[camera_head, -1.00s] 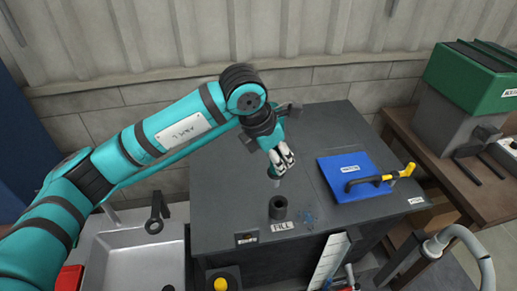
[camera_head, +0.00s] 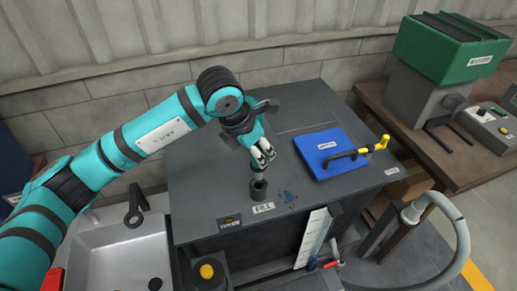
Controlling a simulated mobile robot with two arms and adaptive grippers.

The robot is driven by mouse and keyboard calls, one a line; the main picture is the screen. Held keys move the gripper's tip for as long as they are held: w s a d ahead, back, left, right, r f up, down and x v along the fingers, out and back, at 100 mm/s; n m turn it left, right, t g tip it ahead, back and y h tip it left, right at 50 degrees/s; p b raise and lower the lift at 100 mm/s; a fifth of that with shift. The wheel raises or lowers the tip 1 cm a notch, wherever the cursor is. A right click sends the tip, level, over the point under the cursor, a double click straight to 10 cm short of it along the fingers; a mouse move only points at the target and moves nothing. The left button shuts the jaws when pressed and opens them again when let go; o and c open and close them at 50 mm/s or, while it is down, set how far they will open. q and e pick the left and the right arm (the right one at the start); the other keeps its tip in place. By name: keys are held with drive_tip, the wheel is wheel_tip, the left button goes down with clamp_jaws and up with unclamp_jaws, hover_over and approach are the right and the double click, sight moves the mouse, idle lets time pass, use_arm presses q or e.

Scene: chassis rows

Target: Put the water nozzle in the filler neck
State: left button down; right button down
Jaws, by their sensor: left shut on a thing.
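The filler neck (camera_head: 258,191) is a short dark upright tube on top of the dark grey cabinet (camera_head: 210,185), beside a white label reading FILL. My left gripper (camera_head: 262,158) points down just above it, shut on the water nozzle (camera_head: 257,173). Only a small grey part of the nozzle shows below the fingers; the rest is hidden by the gripper. The nozzle's lower end is at the neck's mouth in the picture. I cannot tell whether it is inside or just above the opening. My right gripper is not in view.
A blue panel (camera_head: 320,160) with a yellow-and-black handle (camera_head: 360,152) lies on the cabinet top at right. A sink (camera_head: 115,255) with a black tap (camera_head: 135,205) stands at left. A grey hose (camera_head: 462,225) arches at right, before a wooden bench (camera_head: 470,165) with a green-topped machine (camera_head: 450,45).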

sight(255, 166)
use_arm(q)
drive_tip(key=shift+b, duration=0.7)
idle(0.5)
drive_tip(key=shift+f+b, duration=0.2)
drive_tip(key=shift+b, duration=0.15)
drive_tip(key=shift+f+b, duration=3.35)
drive_tip(key=shift+b, duration=0.05)
drive_tip(key=c, duration=0.9)
unclamp_jaws()
drive_tip(key=shift+r, duration=0.1)
drive_tip(key=v, duration=1.2)
